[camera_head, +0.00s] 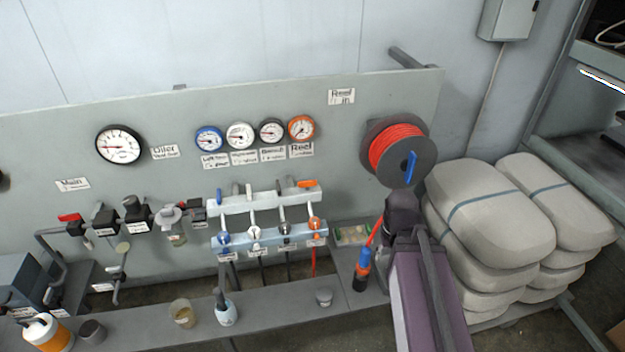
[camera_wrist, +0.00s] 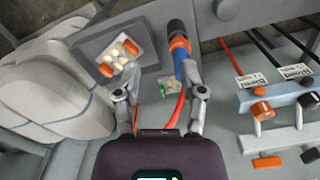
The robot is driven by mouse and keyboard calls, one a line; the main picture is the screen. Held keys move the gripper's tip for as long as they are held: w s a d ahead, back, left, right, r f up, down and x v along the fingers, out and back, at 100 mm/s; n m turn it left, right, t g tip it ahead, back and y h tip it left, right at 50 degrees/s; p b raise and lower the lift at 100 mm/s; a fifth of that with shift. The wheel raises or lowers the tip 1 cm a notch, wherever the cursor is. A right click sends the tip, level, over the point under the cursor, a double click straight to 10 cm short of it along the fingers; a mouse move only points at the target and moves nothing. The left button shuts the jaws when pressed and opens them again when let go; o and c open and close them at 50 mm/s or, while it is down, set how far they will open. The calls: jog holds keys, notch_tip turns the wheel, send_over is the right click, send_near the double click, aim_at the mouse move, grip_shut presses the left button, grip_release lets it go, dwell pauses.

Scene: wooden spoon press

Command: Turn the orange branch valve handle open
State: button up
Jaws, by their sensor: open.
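The orange branch valve handle (camera_head: 308,184) is at the right end of the upper manifold bar. It lies sideways, across its branch pipe, while the blue handle (camera_head: 220,192) stands along its pipe. In the wrist view the orange handle (camera_wrist: 266,162) is at the lower right, beside a dark handle (camera_wrist: 311,155). My gripper (camera_wrist: 160,93) is open, with its two fingers spread and nothing gripped. It is to the left of the orange handle in the wrist view, apart from it. In the head view my arm is right of the manifold.
An orange knob (camera_head: 315,224) sits on the lower bar. A blue nozzle with an orange ring (camera_wrist: 180,55) stands beyond my fingers, its red hose passing behind them. A hose reel (camera_head: 395,150) hangs above my arm. Stacked sacks (camera_head: 500,210) fill the right; a parts tray (camera_wrist: 112,55) is near.

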notch_tip(320, 180, up, 16)
jog(key=m+p, duration=1.5)
jog(key=p, duration=0.1)
send_over(312, 180)
jog(key=shift+w+r, duration=0.15)
jog(key=shift+w, duration=0.05)
jog(key=shift+f, duration=0.2)
notch_tip(312, 180, down, 13)
jog(key=b, duration=1.3)
jog(key=shift+f, duration=0.2)
